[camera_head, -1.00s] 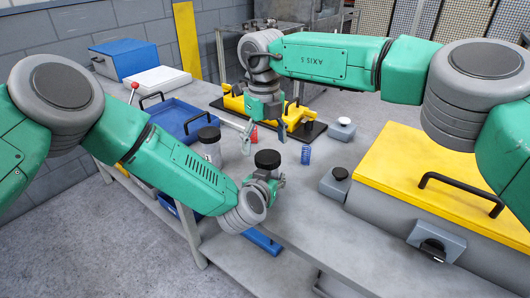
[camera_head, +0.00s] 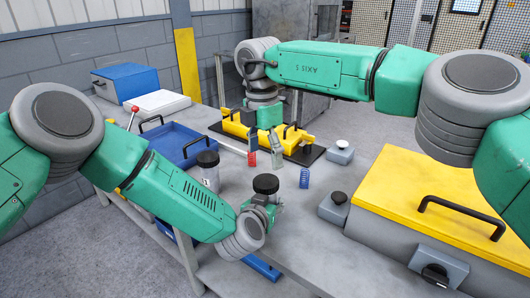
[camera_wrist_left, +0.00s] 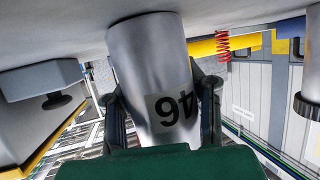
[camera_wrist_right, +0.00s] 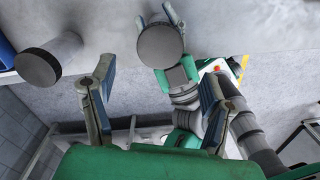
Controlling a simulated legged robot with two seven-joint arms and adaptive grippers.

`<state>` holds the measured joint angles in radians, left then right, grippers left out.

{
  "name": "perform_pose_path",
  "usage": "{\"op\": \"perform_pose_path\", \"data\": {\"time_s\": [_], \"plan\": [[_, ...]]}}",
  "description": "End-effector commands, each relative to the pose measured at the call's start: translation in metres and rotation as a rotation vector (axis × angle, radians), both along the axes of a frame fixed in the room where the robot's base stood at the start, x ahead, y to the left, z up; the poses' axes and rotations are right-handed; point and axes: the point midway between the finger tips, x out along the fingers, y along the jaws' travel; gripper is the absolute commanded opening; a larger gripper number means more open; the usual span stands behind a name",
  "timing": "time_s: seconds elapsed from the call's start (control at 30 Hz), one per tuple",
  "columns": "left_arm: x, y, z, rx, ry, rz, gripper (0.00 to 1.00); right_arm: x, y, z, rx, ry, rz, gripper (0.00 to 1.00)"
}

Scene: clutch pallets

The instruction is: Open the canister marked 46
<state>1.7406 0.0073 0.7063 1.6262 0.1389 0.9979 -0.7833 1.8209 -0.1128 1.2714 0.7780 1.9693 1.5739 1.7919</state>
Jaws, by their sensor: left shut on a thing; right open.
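The canister marked 46 (camera_wrist_left: 150,65) is a silver cylinder, upside down in the left wrist view, with its label between my left gripper's fingers (camera_wrist_left: 160,105). In the head view its dark lid (camera_head: 266,184) is on top, and my left gripper (camera_head: 262,207) is shut around the body, which is mostly hidden. My right gripper (camera_head: 260,162) is open and empty, above and behind the lid. In the right wrist view the round dark lid (camera_wrist_right: 161,45) lies beyond the spread fingers (camera_wrist_right: 153,98), apart from them.
A second dark-lidded canister (camera_head: 209,175) stands left of the held one. A red spring (camera_head: 252,159) and a blue spring (camera_head: 304,178) stand nearby. A yellow-lidded case (camera_head: 440,195) fills the right.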

Motion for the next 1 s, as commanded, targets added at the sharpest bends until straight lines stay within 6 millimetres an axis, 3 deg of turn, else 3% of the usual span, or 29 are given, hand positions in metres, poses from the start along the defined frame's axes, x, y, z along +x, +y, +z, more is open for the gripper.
{"op": "perform_pose_path", "data": {"time_s": [0.17,0.63,1.0], "plan": [[-0.001,0.001,-0.002,0.002,0.004,0.002,0.0,0.0,-0.001,-0.004,-0.003,-0.001,-0.073,0.71],[-0.001,0.001,-0.002,0.002,0.004,0.001,0.0,-0.002,-0.003,-0.069,-0.003,-0.001,-0.075,0.71],[-0.001,0.001,-0.002,0.002,0.004,0.001,0.0,-0.002,-0.004,-0.079,-0.003,-0.004,-0.075,0.71]]}}
